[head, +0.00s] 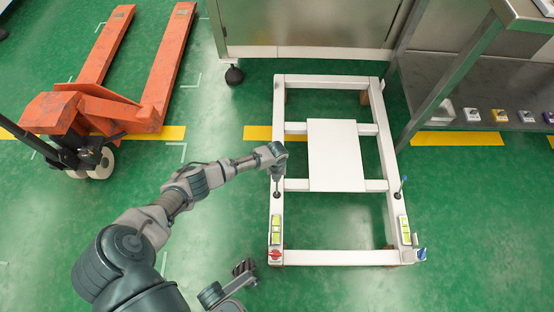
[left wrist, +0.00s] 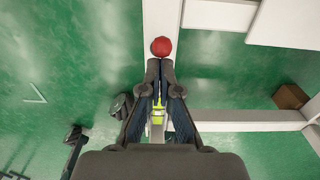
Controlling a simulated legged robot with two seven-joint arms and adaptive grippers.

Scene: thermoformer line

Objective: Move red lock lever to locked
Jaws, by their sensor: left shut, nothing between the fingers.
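The red lock lever's round red knob (left wrist: 161,46) shows in the left wrist view, just beyond my left fingertips, against the white rail. In the head view the lever's dark base (head: 277,195) sits on the left rail of the white frame (head: 340,257); its knob is hidden behind my gripper. My left gripper (head: 276,170) is over that rail at the lever. In the left wrist view its fingers (left wrist: 160,66) are closed together and empty, close to the knob; contact cannot be told. My right gripper (head: 242,270) seems to show partly at the bottom, left of the frame.
A blue-tipped lever (head: 404,180) stands on the right rail. A red knob (head: 274,254) and a blue knob (head: 421,254) sit at the near corners. A white plate (head: 335,155) spans the crossbars. An orange pallet jack (head: 110,100) stands left; a metal table (head: 470,85) stands right.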

